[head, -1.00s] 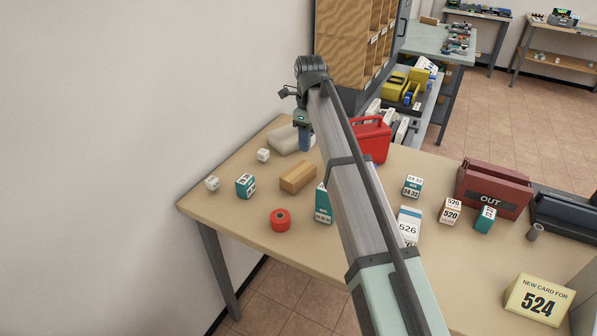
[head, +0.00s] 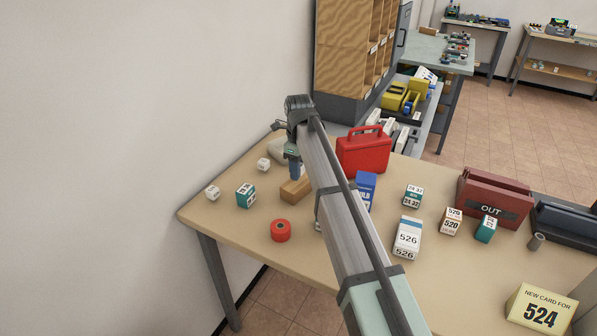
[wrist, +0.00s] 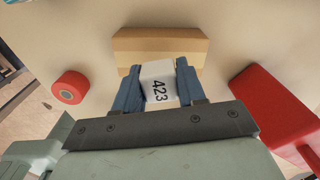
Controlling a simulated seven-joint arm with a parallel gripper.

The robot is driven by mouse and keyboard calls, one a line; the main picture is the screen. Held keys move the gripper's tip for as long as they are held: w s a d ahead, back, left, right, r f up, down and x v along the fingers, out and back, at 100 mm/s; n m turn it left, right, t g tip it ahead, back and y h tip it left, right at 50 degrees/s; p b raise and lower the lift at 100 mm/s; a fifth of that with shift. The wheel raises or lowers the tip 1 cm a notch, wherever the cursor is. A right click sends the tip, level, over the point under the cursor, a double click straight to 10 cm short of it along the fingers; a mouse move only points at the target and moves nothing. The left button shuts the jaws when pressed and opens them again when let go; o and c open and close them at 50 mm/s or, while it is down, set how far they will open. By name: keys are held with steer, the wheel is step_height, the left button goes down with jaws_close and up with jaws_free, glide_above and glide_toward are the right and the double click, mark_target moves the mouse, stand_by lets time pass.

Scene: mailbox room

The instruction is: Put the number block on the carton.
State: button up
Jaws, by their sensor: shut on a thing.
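My gripper (wrist: 159,68) is shut on a white number block (wrist: 158,88) marked 423, held between its two blue fingers in the wrist view. A plain tan box (wrist: 160,45), which looks like the carton, lies just beyond the block in that view. In the head view my gripper (head: 295,172) points down over the far side of the tan box (head: 290,193), which stands on the table and is partly hidden by the fingers. I cannot make out the held block in the head view. Whether it touches the box is unclear.
A red roll (head: 281,230) lies in front of the tan box. A teal cube (head: 245,195) and white cubes (head: 213,193) stand left. A red case (head: 364,150) and blue box (head: 366,188) stand right, with several numbered boxes (head: 408,238) beyond my arm. A wall is at left.

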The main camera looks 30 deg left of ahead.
steer(key=shift+f, duration=0.65)
steer(key=shift+f, duration=0.15)
steer(key=o, duration=1)
step_height(320, 180, up, 12)
steer(key=shift+r, duration=0.15)
